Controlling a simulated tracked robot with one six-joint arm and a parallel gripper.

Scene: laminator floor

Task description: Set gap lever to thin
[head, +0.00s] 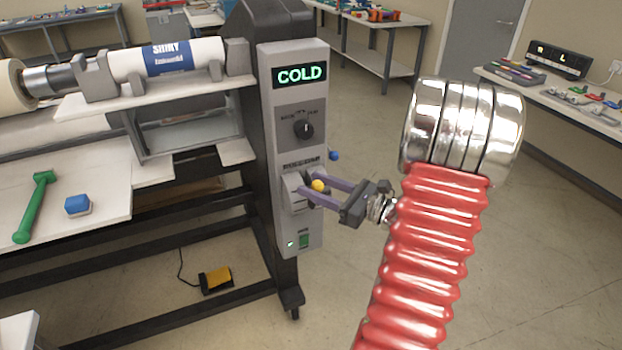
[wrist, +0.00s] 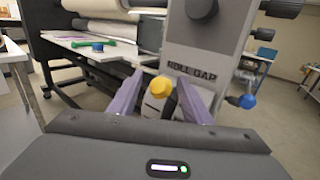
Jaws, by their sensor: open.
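The gap lever has a yellow knob (head: 319,186) and sits on the lower part of the laminator's grey control panel (head: 292,150). In the wrist view the yellow knob (wrist: 160,87) stands between my two purple fingers, on a dark stem. A label reading "GAP" (wrist: 192,72) shows just above it; its thin and thick marks cannot be read. My gripper (head: 318,190) is open, with its fingers on either side of the knob. It also shows in the wrist view (wrist: 160,95). I cannot tell whether either finger touches the lever.
The display (head: 300,76) reads "COLD", with a black dial (head: 304,129) below it. A blue knob (wrist: 247,101) sticks out right of the panel. A yellow pedal (head: 216,279) lies on the floor.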

